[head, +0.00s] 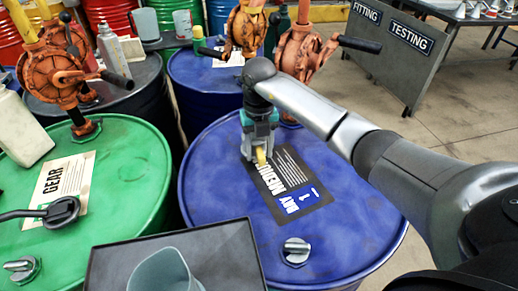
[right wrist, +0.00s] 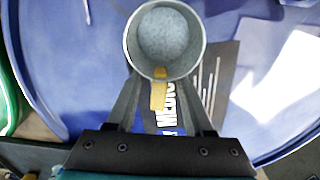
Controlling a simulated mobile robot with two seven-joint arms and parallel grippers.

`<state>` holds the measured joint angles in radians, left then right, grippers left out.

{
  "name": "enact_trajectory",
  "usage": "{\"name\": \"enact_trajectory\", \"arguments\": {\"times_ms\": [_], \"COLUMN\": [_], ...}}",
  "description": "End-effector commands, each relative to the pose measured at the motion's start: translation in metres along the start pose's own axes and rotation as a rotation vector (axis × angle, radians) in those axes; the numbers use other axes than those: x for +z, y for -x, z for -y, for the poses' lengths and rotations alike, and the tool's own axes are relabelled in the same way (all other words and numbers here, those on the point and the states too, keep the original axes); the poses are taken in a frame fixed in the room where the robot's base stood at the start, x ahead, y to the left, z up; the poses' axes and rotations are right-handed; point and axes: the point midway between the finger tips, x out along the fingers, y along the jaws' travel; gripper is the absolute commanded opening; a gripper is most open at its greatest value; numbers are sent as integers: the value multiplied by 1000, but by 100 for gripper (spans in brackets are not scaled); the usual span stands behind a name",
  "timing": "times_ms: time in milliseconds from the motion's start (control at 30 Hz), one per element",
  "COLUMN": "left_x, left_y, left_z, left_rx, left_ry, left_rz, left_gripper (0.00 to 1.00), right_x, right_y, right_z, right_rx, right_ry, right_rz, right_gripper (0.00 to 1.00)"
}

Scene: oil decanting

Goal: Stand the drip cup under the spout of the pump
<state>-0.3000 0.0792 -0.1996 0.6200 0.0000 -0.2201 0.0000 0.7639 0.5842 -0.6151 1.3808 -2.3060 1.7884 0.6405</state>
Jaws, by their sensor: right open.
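The drip cup appears to be the grey round cup (right wrist: 132,42) with a yellow tab (right wrist: 158,92), seen from above over the blue drum in the right wrist view. In the head view my right gripper (head: 258,157) is low over the blue drum (head: 220,190), and the yellow tab (head: 261,155) shows there. The orange pump (head: 301,52) stands behind it; its spout is not clear. My left gripper is not in view.
A black label (head: 290,185) lies on the drum beside the cup, and a bung cap (head: 296,250) is nearer. A green drum (head: 130,150) stands left. A dark tray (head: 235,245) with a larger grey-green cup (head: 165,272) is in front. Another orange pump (head: 65,65) is at left.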

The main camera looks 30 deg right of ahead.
Motion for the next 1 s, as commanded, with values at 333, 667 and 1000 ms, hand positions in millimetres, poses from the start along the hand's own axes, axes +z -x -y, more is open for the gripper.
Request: {"name": "enact_trajectory", "arguments": {"times_ms": [333,667,1000], "left_x": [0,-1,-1], "left_y": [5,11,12], "left_z": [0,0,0], "left_rx": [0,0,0], "left_ry": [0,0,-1], "left_rz": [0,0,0], "left_gripper": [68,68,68], "right_x": [1,1,0], "right_y": [19,71,78], "right_z": [0,0,0], "right_rx": [0,0,0], "right_ry": [1,-1,0], "right_rz": [4,2,-1], "right_gripper": [52,52,52]}}
